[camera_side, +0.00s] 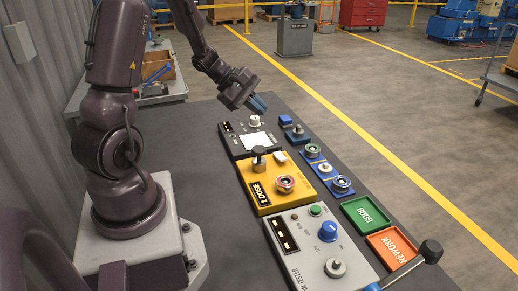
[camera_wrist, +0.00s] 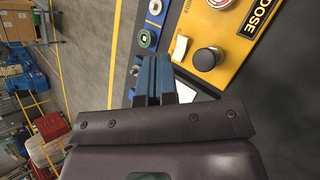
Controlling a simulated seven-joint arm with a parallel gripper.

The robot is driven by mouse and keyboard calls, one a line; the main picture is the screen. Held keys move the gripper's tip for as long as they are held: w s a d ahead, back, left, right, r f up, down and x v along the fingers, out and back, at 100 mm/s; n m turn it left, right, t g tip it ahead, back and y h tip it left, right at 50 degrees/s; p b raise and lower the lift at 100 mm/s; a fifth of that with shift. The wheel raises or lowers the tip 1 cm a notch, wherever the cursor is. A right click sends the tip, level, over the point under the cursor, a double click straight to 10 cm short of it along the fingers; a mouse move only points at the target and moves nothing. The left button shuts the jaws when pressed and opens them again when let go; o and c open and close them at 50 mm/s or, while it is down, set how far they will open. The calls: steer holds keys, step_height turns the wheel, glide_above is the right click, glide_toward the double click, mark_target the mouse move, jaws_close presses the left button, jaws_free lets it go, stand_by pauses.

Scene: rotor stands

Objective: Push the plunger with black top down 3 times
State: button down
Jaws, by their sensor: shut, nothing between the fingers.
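The plunger with the black top (camera_side: 259,151) stands upright on the yellow box marked "1 DOSE" (camera_side: 262,197), at its far left corner in the side view. In the wrist view its round dark top (camera_wrist: 207,59) shows on the yellow box (camera_wrist: 232,38), right of the fingertips. My gripper (camera_side: 259,104) is shut and empty, with blue fingers pressed together. It hangs in the air beyond the plunger, above the area of the dark panel, and touches nothing that I can see. The shut fingers also show in the wrist view (camera_wrist: 153,70).
A dark panel with a white pad (camera_side: 254,140) lies beyond the yellow box. A blue strip with round parts (camera_side: 325,168) lies to its right. A grey tester (camera_side: 318,250) with a blue knob stands nearest. Green (camera_side: 366,214) and orange (camera_side: 391,247) trays lie at the right edge.

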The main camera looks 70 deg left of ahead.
mark_target(263, 150)
steer(key=shift+f, duration=4.4)
steer(key=shift+f, duration=0.4)
steer(key=shift+f, duration=1.15)
steer(key=shift+r, duration=1.6)
steer(key=shift+r, duration=2.5)
